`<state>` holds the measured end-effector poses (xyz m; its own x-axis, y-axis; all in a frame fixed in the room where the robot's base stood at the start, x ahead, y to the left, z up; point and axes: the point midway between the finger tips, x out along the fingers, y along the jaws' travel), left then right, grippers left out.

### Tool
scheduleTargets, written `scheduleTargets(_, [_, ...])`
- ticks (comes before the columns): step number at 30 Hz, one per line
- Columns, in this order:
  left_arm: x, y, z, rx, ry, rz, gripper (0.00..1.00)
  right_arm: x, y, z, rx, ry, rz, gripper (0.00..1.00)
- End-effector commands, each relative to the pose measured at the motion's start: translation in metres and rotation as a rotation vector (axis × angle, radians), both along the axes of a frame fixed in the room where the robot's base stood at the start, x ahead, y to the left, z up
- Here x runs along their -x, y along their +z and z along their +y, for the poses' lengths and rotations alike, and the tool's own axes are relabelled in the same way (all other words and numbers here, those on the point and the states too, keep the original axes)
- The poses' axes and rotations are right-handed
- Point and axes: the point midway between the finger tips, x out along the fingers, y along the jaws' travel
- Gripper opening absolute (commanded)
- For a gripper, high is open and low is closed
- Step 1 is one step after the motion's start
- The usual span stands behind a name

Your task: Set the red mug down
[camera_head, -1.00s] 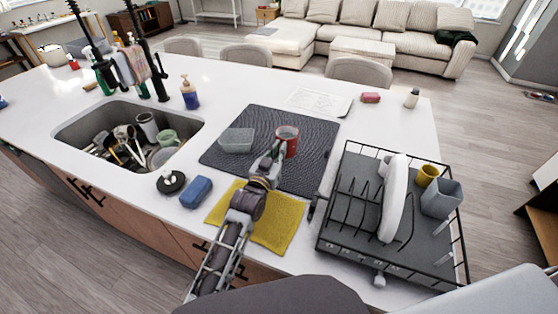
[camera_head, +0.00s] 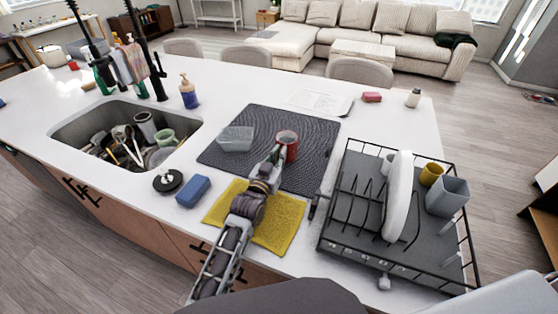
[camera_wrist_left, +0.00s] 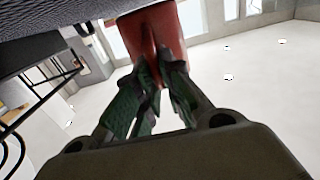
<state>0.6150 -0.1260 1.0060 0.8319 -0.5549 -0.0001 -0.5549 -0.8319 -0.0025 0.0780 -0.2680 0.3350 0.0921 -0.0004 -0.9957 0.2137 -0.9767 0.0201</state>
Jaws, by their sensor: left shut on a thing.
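The red mug (camera_head: 290,152) is at the dark textured drying mat (camera_head: 308,172), near the mat's middle right, in the head view. It stands about upright, and I cannot tell whether its base touches the mat. My left gripper (camera_head: 278,153) is shut on the near side of the mug. In the left wrist view the fingers (camera_wrist_left: 155,85) are closed together against the red mug (camera_wrist_left: 152,35), hiding part of it. My right gripper does not show.
A clear container (camera_head: 236,139) sits on the mat left of the mug. A yellow cloth (camera_head: 285,222) lies under my left arm, with a blue sponge (camera_head: 193,191) beside it. A black dish rack (camera_head: 345,240) stands right, holding a white plate (camera_head: 398,200). The sink (camera_head: 80,123) is left.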

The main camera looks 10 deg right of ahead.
Motion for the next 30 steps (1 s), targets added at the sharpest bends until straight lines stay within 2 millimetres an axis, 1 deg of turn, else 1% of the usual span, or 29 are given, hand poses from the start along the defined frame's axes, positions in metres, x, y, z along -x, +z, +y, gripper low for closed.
scheduleTargets(3, [0.0, -0.004, 0.0, 0.002, 0.0, -0.002, 0.0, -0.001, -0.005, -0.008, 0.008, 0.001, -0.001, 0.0])
scheduleTargets(9, [0.0, -0.005, 0.0, 0.002, 0.0, -0.002, 0.0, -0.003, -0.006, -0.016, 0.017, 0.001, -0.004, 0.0])
scheduleTargets(17, [0.0, -0.005, 0.0, 0.002, 0.0, -0.002, 0.0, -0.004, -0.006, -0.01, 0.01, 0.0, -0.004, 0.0])
scheduleTargets(24, [0.0, -0.01, 0.0, 0.001, 0.0, -0.002, 0.0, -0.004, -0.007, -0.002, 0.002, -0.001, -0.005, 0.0])
scheduleTargets(30, [0.0, -0.015, 0.0, 0.0, 0.0, 0.002, 0.0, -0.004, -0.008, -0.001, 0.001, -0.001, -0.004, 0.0])
